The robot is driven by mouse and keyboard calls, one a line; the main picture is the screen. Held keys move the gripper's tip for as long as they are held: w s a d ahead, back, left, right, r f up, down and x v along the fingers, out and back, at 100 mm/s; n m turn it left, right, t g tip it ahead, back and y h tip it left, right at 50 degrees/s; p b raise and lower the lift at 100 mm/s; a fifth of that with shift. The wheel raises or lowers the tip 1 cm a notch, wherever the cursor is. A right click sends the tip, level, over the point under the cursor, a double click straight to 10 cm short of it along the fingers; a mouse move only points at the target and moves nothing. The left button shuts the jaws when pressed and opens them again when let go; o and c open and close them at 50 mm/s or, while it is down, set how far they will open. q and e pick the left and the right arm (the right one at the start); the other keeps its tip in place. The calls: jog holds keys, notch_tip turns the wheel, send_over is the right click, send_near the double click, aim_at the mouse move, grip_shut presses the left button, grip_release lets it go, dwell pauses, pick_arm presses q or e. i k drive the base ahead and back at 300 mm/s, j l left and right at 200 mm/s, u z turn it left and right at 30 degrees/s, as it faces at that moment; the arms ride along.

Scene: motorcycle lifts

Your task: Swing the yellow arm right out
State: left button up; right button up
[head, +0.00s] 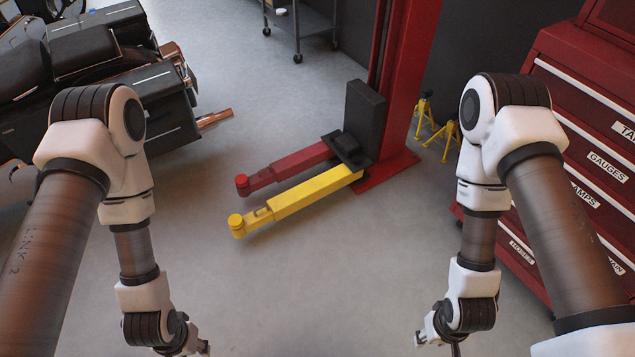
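The yellow arm (301,198) of the lift reaches out to the lower left from the black carriage (346,148) on the red post (404,75). It ends in a round yellow pad (236,222). It lies beside a red arm (285,168), nearly parallel, with a narrow gap between them. My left arm comes down at the left and my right arm at the right, both well apart from the yellow arm. My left gripper (200,348) is mostly cut off at the bottom edge. My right gripper (432,343) is partly in view at the bottom, its fingers unclear.
A dark motorcycle (110,65) with a copper exhaust stands at the upper left. A red tool cabinet (590,120) stands on the right. Yellow jack stands (442,132) sit behind the post. A grey cart (300,25) is at the back. The floor in front is clear.

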aim_at(288, 202)
jog(key=i+z, duration=0.15)
jog(key=i, duration=1.2)
